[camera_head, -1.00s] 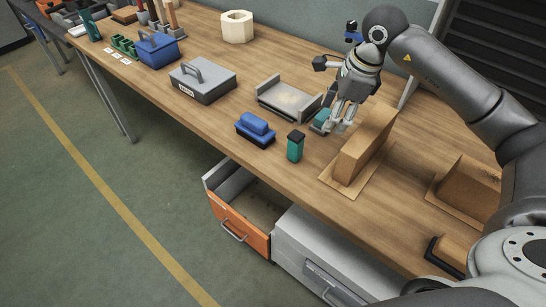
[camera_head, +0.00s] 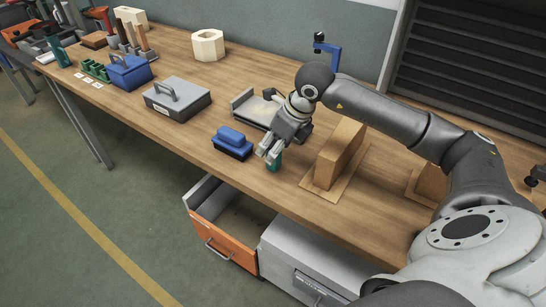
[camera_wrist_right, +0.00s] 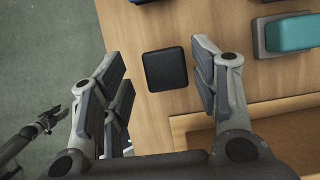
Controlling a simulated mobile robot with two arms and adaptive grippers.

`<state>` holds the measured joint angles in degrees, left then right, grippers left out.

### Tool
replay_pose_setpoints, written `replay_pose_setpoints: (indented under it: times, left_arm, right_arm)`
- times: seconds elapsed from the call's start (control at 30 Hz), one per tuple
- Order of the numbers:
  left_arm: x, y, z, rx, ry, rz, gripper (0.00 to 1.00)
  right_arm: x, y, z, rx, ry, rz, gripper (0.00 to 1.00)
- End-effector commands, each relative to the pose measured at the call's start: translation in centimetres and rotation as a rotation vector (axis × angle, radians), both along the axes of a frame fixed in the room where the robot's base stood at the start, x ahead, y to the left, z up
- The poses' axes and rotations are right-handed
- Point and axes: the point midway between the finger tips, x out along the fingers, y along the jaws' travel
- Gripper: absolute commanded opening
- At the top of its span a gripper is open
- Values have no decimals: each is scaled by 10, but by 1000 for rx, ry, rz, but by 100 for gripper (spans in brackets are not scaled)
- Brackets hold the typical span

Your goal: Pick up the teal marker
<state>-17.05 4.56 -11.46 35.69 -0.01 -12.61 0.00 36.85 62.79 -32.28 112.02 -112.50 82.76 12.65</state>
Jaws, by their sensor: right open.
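The teal marker (camera_head: 273,164) stands upright near the front edge of the table in the head view, partly hidden by my right gripper (camera_head: 268,153). In the right wrist view its dark square top (camera_wrist_right: 165,69) lies between the spread fingers of my right gripper (camera_wrist_right: 157,85). The fingers are open, with a gap on both sides of the marker. My left gripper (camera_wrist_right: 48,122) appears small at the left of the right wrist view, over the floor; its jaw state is unclear. It is not in the head view.
A blue eraser-like block (camera_head: 232,142) stands left of the marker, and a cardboard-coloured block (camera_head: 340,152) right of it. A teal block on a grey base (camera_wrist_right: 292,34) shows in the wrist view. An open orange drawer (camera_head: 222,244) is below.

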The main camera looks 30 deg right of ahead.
Motion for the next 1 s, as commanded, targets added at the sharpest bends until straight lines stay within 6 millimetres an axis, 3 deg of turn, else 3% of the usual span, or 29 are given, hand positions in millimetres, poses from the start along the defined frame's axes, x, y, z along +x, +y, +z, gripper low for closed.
replay_pose_setpoints:
  times: [0.33,0.63,1.0]
  left_arm:
    - [-1,0,17,0,1,0,40]
    - [-2,0,16,1,4,0,40]
    - [-4,1,16,1,7,0,40]
  right_arm:
    - [21,3,-40,2,3,1,55]
    - [23,3,-46,-1,1,2,55]
    - [23,3,-45,-1,1,1,8]
